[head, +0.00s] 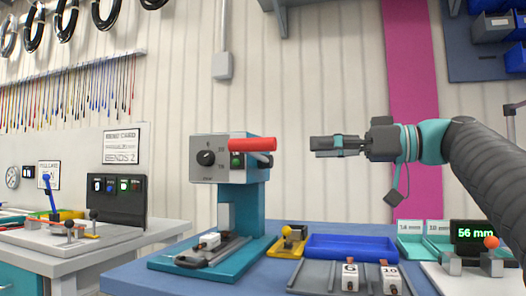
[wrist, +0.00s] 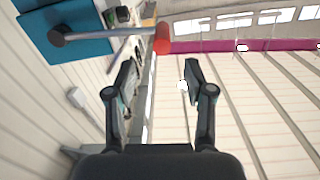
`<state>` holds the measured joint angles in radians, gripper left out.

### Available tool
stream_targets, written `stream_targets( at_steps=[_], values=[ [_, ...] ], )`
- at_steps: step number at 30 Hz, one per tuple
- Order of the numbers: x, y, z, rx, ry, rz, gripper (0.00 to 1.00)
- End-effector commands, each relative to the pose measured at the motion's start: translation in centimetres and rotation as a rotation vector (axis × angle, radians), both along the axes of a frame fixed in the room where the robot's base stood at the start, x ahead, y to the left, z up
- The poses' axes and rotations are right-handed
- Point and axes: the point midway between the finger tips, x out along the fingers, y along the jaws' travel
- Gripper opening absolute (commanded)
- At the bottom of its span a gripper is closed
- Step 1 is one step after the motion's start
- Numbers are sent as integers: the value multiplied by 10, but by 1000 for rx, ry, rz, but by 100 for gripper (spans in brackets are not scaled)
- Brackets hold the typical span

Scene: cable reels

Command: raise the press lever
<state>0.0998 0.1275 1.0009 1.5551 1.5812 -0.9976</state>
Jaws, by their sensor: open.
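The press (head: 232,170) is a teal and grey machine on the blue bench. Its lever ends in a red grip (head: 252,144) at the upper right of the press head, looking about level. In the wrist view the grey lever rod (wrist: 110,36) runs from a dark pivot to the red grip (wrist: 162,38). My gripper (head: 312,146) is right of the grip at about its height, with a gap between them. In the wrist view my gripper (wrist: 160,70) is open and empty, and the red grip shows ahead of the space between the fingertips.
A blue tray (head: 350,247) and a grey rack (head: 318,276) with labelled white blocks lie below my gripper. A display (head: 473,233) reading 56 mm stands at the right. The space between the grip and my gripper is clear.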

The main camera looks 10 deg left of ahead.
Motion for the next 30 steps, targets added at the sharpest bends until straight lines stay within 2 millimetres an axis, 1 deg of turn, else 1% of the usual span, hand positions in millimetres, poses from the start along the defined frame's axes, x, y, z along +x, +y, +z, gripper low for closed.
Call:
stream_targets(
  at_steps=[4, 7, 21, 25, 30],
  values=[
    [-1, 5, 7, 17, -32, 23, 53],
    [-1, 16, 7, 17, -31, 24, 53],
    [6, 101, 7, 17, -27, 24, 53],
    [8, 119, 7, 16, -28, 22, 53],
    [9, 133, 7, 16, -28, 20, 53]
  ],
)
